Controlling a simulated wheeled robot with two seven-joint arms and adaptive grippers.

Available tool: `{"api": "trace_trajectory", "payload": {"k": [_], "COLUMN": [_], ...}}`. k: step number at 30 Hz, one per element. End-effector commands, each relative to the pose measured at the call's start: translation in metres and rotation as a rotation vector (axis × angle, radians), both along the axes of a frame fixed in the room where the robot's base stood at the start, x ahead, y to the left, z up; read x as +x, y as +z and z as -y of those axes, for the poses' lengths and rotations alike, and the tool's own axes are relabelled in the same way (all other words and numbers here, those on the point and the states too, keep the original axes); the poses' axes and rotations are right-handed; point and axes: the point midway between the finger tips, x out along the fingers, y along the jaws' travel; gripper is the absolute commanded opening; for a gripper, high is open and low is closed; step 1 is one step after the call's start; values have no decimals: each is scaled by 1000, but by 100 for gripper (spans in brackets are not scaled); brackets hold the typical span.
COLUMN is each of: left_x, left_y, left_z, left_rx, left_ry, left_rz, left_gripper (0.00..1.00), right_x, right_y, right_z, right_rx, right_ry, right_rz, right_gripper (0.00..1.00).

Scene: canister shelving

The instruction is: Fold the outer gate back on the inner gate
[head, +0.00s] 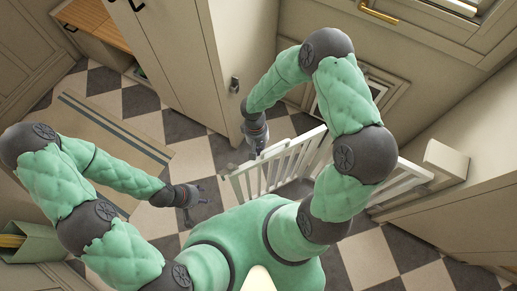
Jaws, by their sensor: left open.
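A white slatted gate panel (289,163) stands in the middle of the head view, running from lower left to upper right. A second white slatted panel (405,185) shows at the right, beside a pale post. My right arm hides the stretch between the panels, so I cannot see how they join. I cannot tell for certain which is outer or inner. My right gripper (258,146) points down just behind the left panel's top edge; whether it touches is unclear, and its fingers are too small to read. My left gripper (194,205) is open and empty, left of the panel's near end.
A tall cream cabinet (180,60) stands behind, left of my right gripper. A striped rug (120,145) lies on the checkered floor at left. A green bin (38,243) is at the lower left. A pale block-like post (446,162) stands at the right wall.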

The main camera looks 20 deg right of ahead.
Motion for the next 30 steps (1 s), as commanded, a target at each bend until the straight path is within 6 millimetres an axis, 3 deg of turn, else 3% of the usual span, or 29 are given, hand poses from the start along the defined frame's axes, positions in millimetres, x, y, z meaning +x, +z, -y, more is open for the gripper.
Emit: {"api": "trace_trajectory", "payload": {"k": [22,26,30], "left_x": [0,0,0], "left_y": [-1,-1,-1], "left_z": [0,0,0], "left_rx": [0,0,0], "left_ry": [0,0,0], "left_rz": [1,0,0], "left_gripper": [47,47,47], "right_x": [0,4,9], "right_y": [1,12,35], "right_z": [2,2,2], "right_rx": [0,-2,-1], "right_ry": [-4,-5,-5], "right_rz": [0,3,4], "right_gripper": [0,0,0]}}
